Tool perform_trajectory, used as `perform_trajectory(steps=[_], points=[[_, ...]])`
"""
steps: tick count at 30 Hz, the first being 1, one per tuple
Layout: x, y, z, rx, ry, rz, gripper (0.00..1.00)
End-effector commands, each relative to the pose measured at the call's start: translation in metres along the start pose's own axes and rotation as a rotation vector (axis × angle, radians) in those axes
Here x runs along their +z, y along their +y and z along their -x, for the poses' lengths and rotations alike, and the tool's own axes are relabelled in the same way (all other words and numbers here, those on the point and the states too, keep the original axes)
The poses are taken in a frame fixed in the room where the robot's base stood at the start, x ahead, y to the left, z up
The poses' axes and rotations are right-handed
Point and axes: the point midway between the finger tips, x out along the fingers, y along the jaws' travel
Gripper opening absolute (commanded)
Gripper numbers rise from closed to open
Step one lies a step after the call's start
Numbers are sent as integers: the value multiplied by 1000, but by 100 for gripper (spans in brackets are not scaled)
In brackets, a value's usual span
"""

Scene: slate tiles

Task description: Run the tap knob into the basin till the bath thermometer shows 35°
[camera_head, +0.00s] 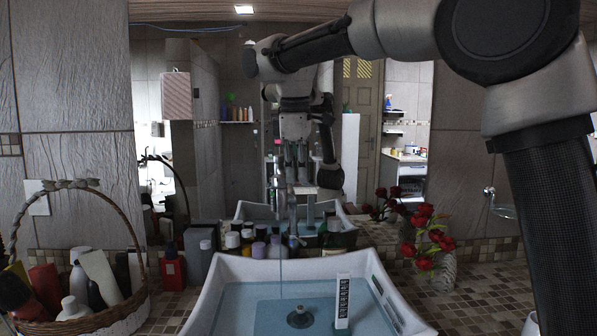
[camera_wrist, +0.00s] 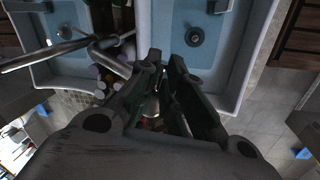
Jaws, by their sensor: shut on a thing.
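The basin (camera_head: 215,290) holds bluish water and a dark round drain (camera_head: 300,317). The bath thermometer (camera_head: 343,300) is a white upright strip with a dark scale, standing in the water right of the drain; its reading is too small to tell. A thin vertical line (camera_head: 280,225), seemingly a water stream, comes down over the basin. In the wrist view, my gripper (camera_wrist: 166,58) has its fingers close together, shut on the tap knob. A shiny metal part (camera_wrist: 154,105) shows between the fingers; most of the knob is hidden. The basin also shows in the wrist view (camera_wrist: 238,75).
A wicker basket (camera_head: 105,318) of bottles stands at the left. Several bottles and jars (camera_head: 245,244) line the back of the basin, with red roses (camera_head: 428,236) in a vase at the right. A mirror (camera_head: 225,150) behind reflects the room and my arm.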

Motion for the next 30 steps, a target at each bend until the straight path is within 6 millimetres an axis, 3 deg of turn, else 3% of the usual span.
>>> perform_trajectory(steps=[15, 30], points=[[-6, -17, 3, 0, -78, -386, 0], [-9, -21, 4, 0, -103, -513, 0]])
